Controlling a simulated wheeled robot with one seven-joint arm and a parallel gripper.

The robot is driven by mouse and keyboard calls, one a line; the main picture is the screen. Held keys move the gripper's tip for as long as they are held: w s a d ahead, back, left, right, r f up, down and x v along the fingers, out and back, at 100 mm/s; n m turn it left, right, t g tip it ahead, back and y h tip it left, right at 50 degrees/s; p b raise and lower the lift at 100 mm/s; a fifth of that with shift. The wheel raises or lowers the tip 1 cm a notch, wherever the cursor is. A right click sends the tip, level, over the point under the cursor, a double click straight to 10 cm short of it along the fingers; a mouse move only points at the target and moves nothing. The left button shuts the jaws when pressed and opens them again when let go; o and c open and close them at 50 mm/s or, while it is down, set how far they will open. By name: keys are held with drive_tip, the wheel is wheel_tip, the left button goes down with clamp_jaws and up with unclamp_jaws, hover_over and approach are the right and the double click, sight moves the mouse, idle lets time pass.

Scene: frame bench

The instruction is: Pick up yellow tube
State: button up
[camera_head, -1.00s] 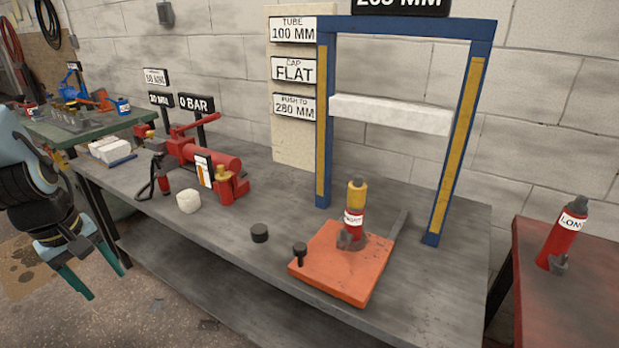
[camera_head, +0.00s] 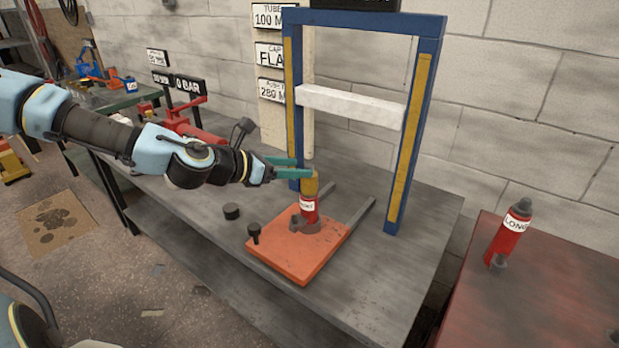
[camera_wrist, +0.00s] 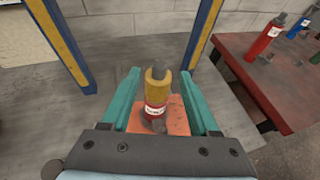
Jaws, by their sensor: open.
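The yellow tube (camera_head: 311,187) stands upright on top of a short red jack (camera_head: 309,208) with a white label. The jack stands on an orange base plate (camera_head: 285,260) on the grey bench. My gripper (camera_head: 304,167) is open, with its green fingers level and reaching to the top of the tube. In the wrist view, the tube (camera_wrist: 158,88) shows between the two fingers (camera_wrist: 160,72), with gaps on both sides. I cannot tell how deep the tube sits between them.
A blue and yellow frame (camera_head: 407,140) with a white crossbar (camera_head: 350,105) stands just behind the tube. A black cap (camera_head: 232,211) and a black peg (camera_head: 254,233) are near the plate. A red bottle-like jack (camera_head: 511,232) stands on the red table at right.

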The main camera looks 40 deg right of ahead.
drive_tip(key=p+x, duration=0.2)
drive_tip(key=x, duration=0.6)
drive_tip(key=shift+f, duration=0.1)
drive_tip(key=shift+c, duration=0.2)
drive_tip(key=shift+a+f, duration=0.1)
clamp_jaws()
idle(0.4)
